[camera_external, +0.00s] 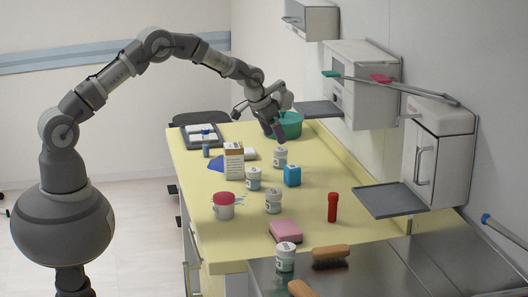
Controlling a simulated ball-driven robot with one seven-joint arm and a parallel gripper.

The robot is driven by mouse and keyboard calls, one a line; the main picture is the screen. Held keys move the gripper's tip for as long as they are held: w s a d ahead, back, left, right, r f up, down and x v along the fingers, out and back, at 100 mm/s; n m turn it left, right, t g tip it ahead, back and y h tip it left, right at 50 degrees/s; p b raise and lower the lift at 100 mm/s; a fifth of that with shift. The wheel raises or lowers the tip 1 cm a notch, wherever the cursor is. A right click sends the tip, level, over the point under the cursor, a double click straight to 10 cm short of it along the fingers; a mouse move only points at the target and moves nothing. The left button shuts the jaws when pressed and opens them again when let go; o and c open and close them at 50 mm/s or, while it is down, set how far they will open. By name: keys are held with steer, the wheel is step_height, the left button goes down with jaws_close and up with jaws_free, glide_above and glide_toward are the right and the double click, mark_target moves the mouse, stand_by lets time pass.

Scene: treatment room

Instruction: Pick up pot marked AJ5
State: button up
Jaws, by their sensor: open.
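Several small white pots with grey labels stand on the yellow worktop: one under my gripper (280,157), one left of the blue box (254,178), one nearer the front (273,201), and one on the steel surface at the front (286,257). Their markings are too small to read, so I cannot tell which is AJ5. My gripper (275,136) is open and empty, pointing down just above and behind the rear pot, beside a green bowl (288,125).
A white box (233,160), blue box (292,175), red-lidded jar (223,206), red cylinder (332,207), pink sponge (286,231) and brush (331,257) crowd the worktop. Wall cabinets with shelves (390,200) overhang the right side. The front left worktop is clear.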

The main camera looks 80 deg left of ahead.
mark_target(280, 149)
steer(key=b+x, duration=0.1)
steer(key=x, duration=0.3)
steer(key=b+x, duration=0.1)
steer(key=x, duration=0.4)
steer(key=shift+s+a+b, duration=0.15)
steer(key=shift+a+b, duration=0.1)
steer(key=shift+b, duration=0.05)
steer(key=shift+r, duration=0.1)
steer(key=c, duration=1.1)
